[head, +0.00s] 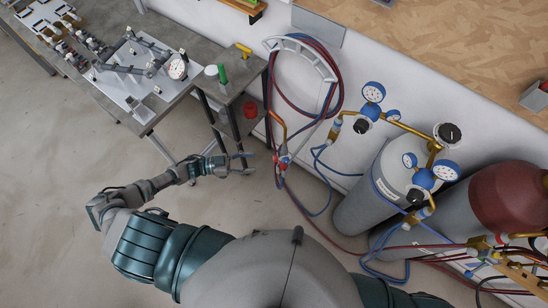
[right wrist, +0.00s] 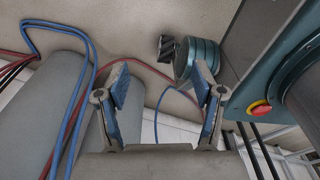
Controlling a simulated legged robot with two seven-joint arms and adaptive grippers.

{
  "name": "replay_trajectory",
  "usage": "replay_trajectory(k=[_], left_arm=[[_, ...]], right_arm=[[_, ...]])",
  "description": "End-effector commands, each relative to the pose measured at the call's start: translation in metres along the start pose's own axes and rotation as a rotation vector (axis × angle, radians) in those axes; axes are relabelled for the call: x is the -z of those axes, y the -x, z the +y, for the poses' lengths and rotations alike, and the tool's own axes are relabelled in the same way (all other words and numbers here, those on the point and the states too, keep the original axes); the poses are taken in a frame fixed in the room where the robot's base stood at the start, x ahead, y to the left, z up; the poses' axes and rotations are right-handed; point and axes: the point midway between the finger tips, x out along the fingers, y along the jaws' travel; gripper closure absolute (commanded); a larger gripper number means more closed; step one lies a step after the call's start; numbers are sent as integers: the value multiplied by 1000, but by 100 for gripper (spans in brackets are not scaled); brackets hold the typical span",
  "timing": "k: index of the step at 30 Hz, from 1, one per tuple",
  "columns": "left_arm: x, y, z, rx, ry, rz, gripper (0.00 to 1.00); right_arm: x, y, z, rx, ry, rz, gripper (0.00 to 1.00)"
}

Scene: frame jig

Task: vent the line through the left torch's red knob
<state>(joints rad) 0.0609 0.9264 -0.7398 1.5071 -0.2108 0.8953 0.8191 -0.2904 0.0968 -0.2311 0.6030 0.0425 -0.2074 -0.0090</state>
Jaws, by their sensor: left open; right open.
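The left torch (head: 284,150) hangs beside the white hose hanger, with a copper-coloured tube at its top. A small red knob (head: 284,159) shows on its body; its details are too small to tell. My left gripper (head: 247,163) is open and empty, a little left of the torch and apart from it. My right gripper (right wrist: 162,88) is open in the right wrist view, with blue pads and nothing between them. It does not show clearly in the head view.
Red and blue hoses loop on the wall hanger (head: 300,42) and trail over the floor. Grey (head: 370,207) and dark red (head: 510,195) cylinders with gauges stand at right. A side stand (head: 232,88) and workbench (head: 180,92) are at left. Hoses (right wrist: 85,75) also cross the right wrist view.

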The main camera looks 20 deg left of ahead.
Motion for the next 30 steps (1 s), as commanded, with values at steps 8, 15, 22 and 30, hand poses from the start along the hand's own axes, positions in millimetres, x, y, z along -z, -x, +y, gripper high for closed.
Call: replay_trajectory(k=[8,15,22,30], left_arm=[[-1,-51,-6,2,6,15,48],[-1,-88,-3,1,2,4,48],[0,-100,0,1,-2,-4,48],[-2,-92,-3,1,2,3,83]], right_arm=[[4,14,-8,-5,-11,0,32],[4,17,-7,-1,-4,1,32],[5,17,-12,5,-5,3,32],[2,18,6,-16,1,-2,32]])
